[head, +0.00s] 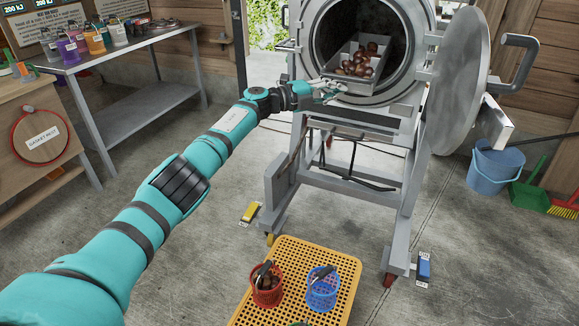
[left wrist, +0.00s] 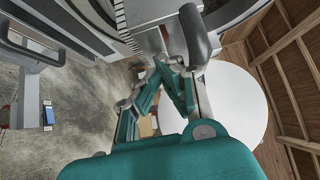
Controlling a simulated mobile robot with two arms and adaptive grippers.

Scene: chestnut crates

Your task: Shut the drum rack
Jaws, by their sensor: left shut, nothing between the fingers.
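The drum rack (head: 376,84) is a grey metal tray holding several brown chestnuts (head: 360,62). It sits in the mouth of the open drum (head: 318,45), and its front end shows at the drum's opening. My left gripper (head: 338,90) is shut and empty at the left front of the rack; I cannot tell whether it touches it. The left wrist view shows its teal fingers (left wrist: 174,70) closed together, close to grey metal parts. The round drum door (head: 462,85) is swung open to the right and also shows in the left wrist view (left wrist: 237,100). My right gripper is not in view.
A yellow perforated mat (head: 293,250) on the floor holds a red basket (head: 267,292) and a blue basket (head: 322,294). A blue bucket (head: 495,172) and a green dustpan (head: 527,195) stand at the right. A metal table (head: 125,50) with colored cups is at the left.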

